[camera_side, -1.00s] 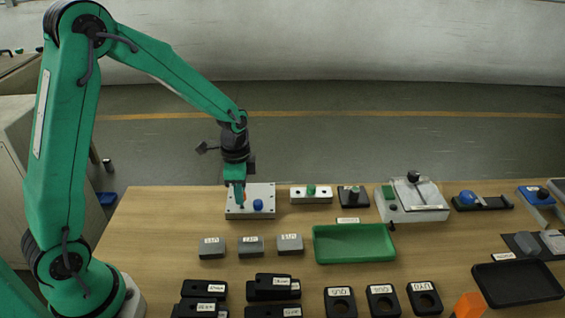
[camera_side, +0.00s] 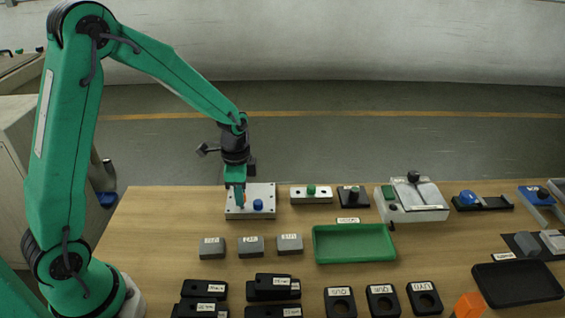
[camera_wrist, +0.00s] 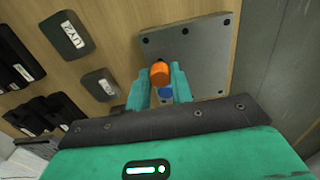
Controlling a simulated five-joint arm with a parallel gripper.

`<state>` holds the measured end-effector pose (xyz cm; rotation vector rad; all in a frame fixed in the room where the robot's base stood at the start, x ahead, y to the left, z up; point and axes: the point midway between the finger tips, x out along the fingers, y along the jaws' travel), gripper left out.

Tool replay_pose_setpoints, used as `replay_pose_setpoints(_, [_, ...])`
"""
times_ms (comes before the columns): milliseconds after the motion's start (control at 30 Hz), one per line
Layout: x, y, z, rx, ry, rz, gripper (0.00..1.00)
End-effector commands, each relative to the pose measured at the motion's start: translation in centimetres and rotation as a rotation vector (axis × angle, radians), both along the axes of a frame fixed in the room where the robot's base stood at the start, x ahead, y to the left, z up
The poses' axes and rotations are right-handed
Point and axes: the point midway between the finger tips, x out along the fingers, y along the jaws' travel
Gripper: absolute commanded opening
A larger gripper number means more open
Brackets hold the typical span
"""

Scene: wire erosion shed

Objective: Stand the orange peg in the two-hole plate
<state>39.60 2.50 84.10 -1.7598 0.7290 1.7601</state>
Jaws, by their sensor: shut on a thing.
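The orange peg (camera_wrist: 159,73) is between the fingers of my gripper (camera_wrist: 161,84) in the wrist view, and the gripper is shut on it. The light grey plate (camera_wrist: 205,55), with dark dots near its corners, lies under and beyond the fingers. In the side view my gripper (camera_side: 238,196) is over the left part of the plate (camera_side: 267,190), left of the blue peg (camera_side: 258,205). The orange peg is mostly hidden there. I cannot tell whether its lower end touches the plate, and no empty hole shows.
A white block with a green knob (camera_side: 311,191) and a black fixture (camera_side: 355,195) stand right of the plate. Several grey blocks (camera_side: 250,246) and a green tray (camera_side: 318,250) lie in front. Bare wood lies left of the plate.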

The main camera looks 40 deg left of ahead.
Motion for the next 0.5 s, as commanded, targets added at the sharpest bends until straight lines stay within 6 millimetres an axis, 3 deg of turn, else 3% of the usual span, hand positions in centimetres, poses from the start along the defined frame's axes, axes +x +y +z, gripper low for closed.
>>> replay_pose_setpoints(500, [0.00,0.00,-0.59,0.000,0.000,0.000,0.01])
